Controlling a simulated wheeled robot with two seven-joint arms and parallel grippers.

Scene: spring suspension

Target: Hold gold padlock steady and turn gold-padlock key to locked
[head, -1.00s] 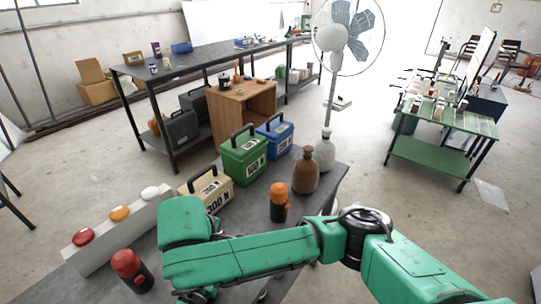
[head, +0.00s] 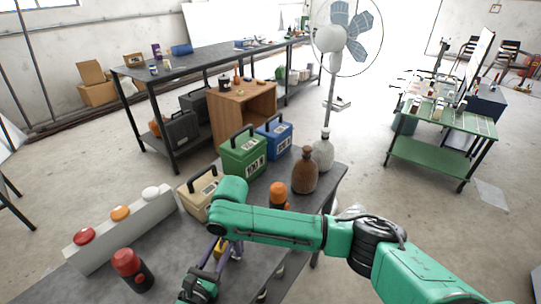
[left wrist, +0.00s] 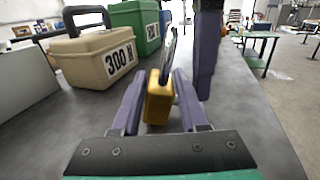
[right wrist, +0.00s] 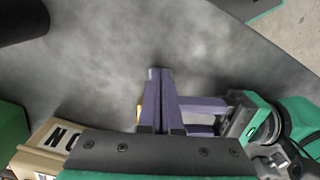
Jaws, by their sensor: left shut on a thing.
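The gold padlock (left wrist: 159,98) stands between the purple fingers of my left gripper (left wrist: 155,100), which is shut on it. A thin grey shackle rises above its body. In the head view the padlock (head: 219,249) is partly covered by the fingers of my left gripper (head: 219,250). My right gripper (head: 237,250) points down beside it; its fingers (left wrist: 205,60) show just right of the padlock in the left wrist view. In the right wrist view my right gripper (right wrist: 161,75) has its fingers together, with a sliver of the gold padlock (right wrist: 140,113) at their left. I cannot make out the key.
A beige 300 N case (head: 199,193), green case (head: 243,157) and blue case (head: 275,138) stand behind. A button panel (head: 120,232) and a red-topped cylinder (head: 132,270) are at left. An orange-topped cylinder (head: 278,195) and brown bottle (head: 304,172) stand near my right arm.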

